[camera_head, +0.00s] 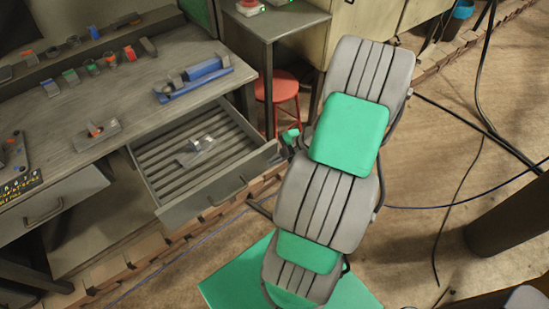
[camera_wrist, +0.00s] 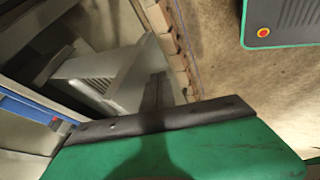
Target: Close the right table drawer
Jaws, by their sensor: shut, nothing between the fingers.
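The right table drawer (camera_head: 178,212) is pulled well out from under the workbench in the head view, with its slatted floor bare around one loose metal piece (camera_head: 196,150). Its handle (camera_head: 228,191) is on the front panel. In the wrist view the drawer (camera_wrist: 85,80) shows beyond a green part with a dark strip. My gripper (camera_head: 289,138) is small and partly hidden behind my arm in the head view. It is shut and empty, close to the right end of the drawer front. I cannot tell whether it touches the drawer.
The workbench (camera_head: 140,107) carries a blue tool (camera_head: 194,80) and several small tools. A left drawer (camera_head: 55,207) is also partly out. A red stool (camera_head: 279,88) and a side table (camera_head: 268,24) stand behind the right drawer. Cables lie on the floor at right.

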